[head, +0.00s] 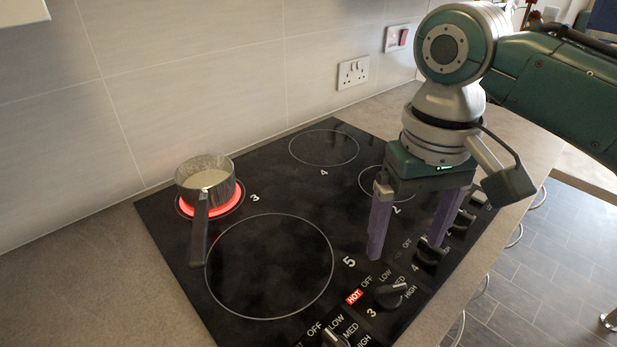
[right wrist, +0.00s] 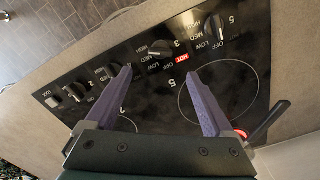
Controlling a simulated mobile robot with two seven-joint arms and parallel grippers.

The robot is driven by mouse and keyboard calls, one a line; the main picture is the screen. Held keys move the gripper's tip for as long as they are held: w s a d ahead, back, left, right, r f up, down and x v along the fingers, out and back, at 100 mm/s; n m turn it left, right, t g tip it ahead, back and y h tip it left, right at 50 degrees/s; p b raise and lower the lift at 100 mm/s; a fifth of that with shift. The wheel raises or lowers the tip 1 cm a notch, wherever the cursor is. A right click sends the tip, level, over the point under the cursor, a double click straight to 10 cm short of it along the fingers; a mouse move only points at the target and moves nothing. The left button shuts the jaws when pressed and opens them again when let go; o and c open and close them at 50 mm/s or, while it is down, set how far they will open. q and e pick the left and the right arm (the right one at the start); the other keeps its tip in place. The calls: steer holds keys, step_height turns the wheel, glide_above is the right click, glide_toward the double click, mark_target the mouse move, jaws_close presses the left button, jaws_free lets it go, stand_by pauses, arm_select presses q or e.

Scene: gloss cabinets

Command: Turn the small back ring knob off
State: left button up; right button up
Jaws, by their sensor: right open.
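The small back ring marked 3 (head: 238,204) glows red under a saucepan. Its knob (head: 392,295), marked 3 with a lit red HOT label, sits on the black control strip; it also shows in the right wrist view (right wrist: 160,57). The knob is turned away from certain reading. My right gripper (head: 405,252) is open and empty, pointing down over the hob. In the right wrist view its purple fingers (right wrist: 158,72) are spread apart, with the knob beyond and between the tips, apart from them. My left gripper is not in view.
The saucepan (head: 210,178) has pale contents and its handle points toward the front. Knob 5 (head: 335,339) and knob 4 (head: 430,252) flank knob 3, with more knobs along the strip. The tiled wall (head: 200,60) stands behind the hob.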

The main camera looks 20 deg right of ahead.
mark_target(392, 287)
step_height(392, 287, down, 10)
steer(key=shift+s+r+b, duration=0.15)
steer(key=shift+r+b, duration=0.1)
steer(key=shift+b, duration=0.65)
steer(key=c, duration=1.4)
